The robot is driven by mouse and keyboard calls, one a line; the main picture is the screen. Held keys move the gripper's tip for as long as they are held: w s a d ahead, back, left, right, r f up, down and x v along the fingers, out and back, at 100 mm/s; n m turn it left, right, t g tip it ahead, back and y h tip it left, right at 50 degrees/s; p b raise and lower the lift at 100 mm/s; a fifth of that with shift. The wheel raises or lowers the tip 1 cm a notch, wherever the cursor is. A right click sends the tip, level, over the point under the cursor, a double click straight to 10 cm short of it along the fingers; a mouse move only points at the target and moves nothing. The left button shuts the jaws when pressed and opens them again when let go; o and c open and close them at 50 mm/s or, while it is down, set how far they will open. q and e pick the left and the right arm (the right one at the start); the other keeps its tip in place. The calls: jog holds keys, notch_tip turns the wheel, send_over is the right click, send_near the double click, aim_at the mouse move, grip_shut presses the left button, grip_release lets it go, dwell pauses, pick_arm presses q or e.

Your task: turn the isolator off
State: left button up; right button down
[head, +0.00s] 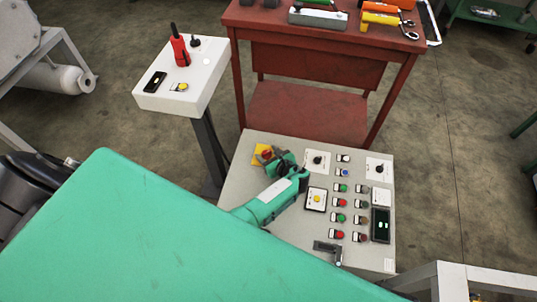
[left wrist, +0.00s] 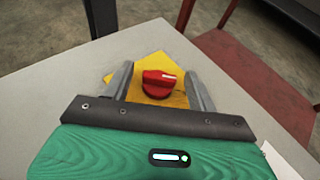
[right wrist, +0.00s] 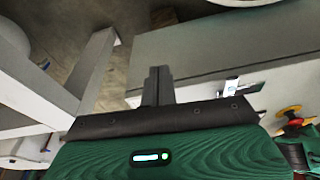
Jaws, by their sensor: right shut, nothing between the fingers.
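The isolator is a red rotary knob (left wrist: 159,83) on a yellow square plate (left wrist: 150,62). It sits at the upper left corner of the grey control panel (head: 240,172). In the head view the red knob (head: 266,154) shows just beyond my left gripper (head: 282,160). In the left wrist view my left gripper (left wrist: 160,88) is open, with one finger on each side of the knob and gaps between. The red knob also shows at the right edge of the right wrist view (right wrist: 289,111). My right gripper (right wrist: 158,75) is shut and empty; it is hidden in the head view.
The panel carries several buttons, two black selectors (head: 317,160) and a display (head: 381,225). A metal handle (head: 328,250) stands at its near edge. A white pedestal box (head: 185,75) with a red joystick stands left. A red tool table (head: 310,90) stands behind.

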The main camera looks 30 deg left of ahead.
pick_arm(q)
jog(key=shift+r, duration=0.35)
notch_tip(320, 180, up, 8)
jog(key=r+p, duration=0.1)
jog(key=p, duration=0.2)
notch_tip(320, 180, up, 10)
jog(key=p, duration=0.2)
send_over(269, 157)
jog(key=shift+a+r, duration=0.15)
pick_arm(e)
jog(key=s+d+f, duration=0.1)
jog(key=s+f, duration=0.1)
jog(key=f, duration=0.5)
jog(key=s+d+f, duration=0.1)
jog(key=s+f, duration=0.2)
jog(key=f, duration=0.4)
jog(key=shift+g, duration=0.3)
jog(key=shift+f, duration=0.1)
